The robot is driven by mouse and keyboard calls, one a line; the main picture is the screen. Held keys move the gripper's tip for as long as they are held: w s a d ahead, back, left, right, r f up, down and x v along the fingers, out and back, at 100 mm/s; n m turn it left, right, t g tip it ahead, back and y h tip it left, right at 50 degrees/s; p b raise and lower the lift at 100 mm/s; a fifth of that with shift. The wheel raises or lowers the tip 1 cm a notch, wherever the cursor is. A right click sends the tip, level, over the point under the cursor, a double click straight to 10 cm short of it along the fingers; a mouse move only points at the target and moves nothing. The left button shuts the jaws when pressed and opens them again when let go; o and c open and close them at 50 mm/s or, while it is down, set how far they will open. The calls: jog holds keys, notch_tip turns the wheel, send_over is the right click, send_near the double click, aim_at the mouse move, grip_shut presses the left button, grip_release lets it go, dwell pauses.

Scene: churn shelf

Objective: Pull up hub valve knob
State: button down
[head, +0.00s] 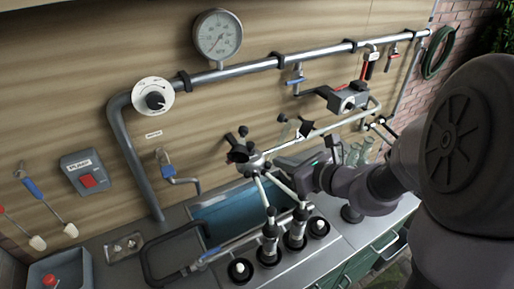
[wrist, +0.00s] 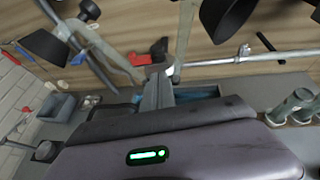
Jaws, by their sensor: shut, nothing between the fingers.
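The hub valve (head: 254,158) is a metal fitting on the pipe in front of the wall in the head view, with several small dark knobs (head: 238,152) around it. Which one is the knob of the task I cannot tell. My gripper (head: 302,176) is just right of and slightly below the hub, its fingers partly lost among the struts. In the wrist view my gripper (wrist: 158,90) is shut and empty. Dark cone-shaped knobs appear close by there, one at the top (wrist: 228,14) and one at the left (wrist: 45,46). I see no contact with them.
A blue sink basin (head: 222,210) lies below the hub. Dark-topped cylinders (head: 270,245) stand on the counter in front. A pipe with a gauge (head: 218,36) and a grey-and-red device (head: 345,98) are on the wall. Glass bottles (head: 358,150) stand right of my gripper.

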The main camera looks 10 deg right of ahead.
aim_at(253, 147)
jog(key=b+x, duration=0.1)
jog(key=x, duration=0.9)
jog(key=shift+w+a+b, duration=0.1)
jog(key=shift+a+b, duration=0.05)
jog(key=shift+b, duration=0.25)
notch_tip(253, 147, up, 2)
jog(key=shift+r+p, duration=0.1)
jog(key=shift+p, duration=0.6)
